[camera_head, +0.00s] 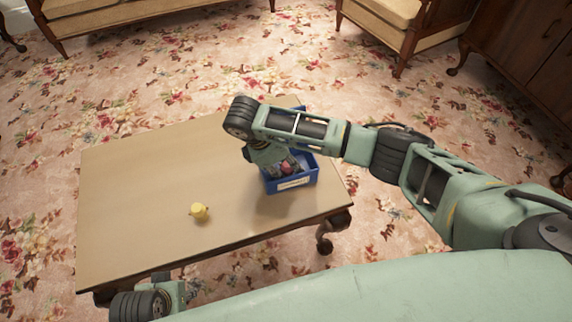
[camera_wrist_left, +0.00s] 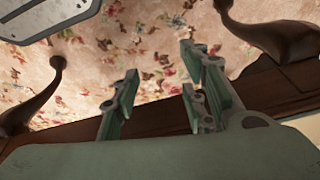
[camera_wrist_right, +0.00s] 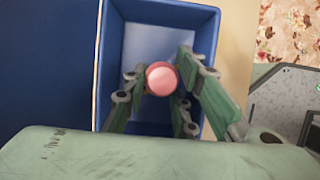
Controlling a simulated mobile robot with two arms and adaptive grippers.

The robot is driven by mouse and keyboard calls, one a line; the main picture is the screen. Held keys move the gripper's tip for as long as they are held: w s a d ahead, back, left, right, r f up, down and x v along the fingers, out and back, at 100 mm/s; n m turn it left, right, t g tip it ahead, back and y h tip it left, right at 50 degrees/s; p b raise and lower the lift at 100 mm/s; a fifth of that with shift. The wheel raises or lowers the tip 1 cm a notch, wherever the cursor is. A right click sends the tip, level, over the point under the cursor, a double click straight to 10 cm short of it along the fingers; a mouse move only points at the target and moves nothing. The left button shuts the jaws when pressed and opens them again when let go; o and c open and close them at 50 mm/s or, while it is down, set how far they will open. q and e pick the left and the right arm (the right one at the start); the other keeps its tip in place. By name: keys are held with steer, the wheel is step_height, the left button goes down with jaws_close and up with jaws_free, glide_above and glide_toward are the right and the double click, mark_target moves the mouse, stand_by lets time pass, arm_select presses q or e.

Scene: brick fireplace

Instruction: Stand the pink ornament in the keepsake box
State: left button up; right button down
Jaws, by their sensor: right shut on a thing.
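The keepsake box (camera_head: 292,184) is a blue open-topped box with a pale label, standing on the right part of the table. The pink ornament (camera_head: 285,168) shows partly under my right gripper (camera_head: 280,162). In the right wrist view, the ornament (camera_wrist_right: 162,79) shows a round pink top between the fingers of my right gripper (camera_wrist_right: 161,84), which is shut on it. It is over or inside a blue-walled compartment of the box (camera_wrist_right: 165,12); its lower end is hidden. My left gripper (camera_wrist_left: 160,95) has its fingers apart and empty, low near the table's edge.
A small yellow object (camera_head: 199,211) stands on the table (camera_head: 140,180) left of the box. The table's left half is otherwise clear. Upholstered seats (camera_head: 390,20) and a dark wooden cabinet (camera_head: 520,50) stand on the floral carpet beyond.

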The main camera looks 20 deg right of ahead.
steer(key=c, duration=1.7)
jaws_free()
arm_select(q)
steer(key=shift+f, duration=0.1)
arm_select(e)
steer(key=shift+a+r, duration=0.15)
steer(key=shift+r, duration=0.25)
arm_select(q)
steer(key=s+f+p, duration=0.3)
steer(key=f+p, duration=0.1)
steer(key=f, duration=0.8)
steer(key=shift+s+a+f+g, duration=0.15)
steer(key=shift+s+f+g, duration=0.2)
steer(key=shift+s+g, duration=0.05)
arm_select(e)
steer(key=v, duration=1.1)
steer(key=shift+r, duration=0.15)
steer(key=shift+s+a, duration=0.1)
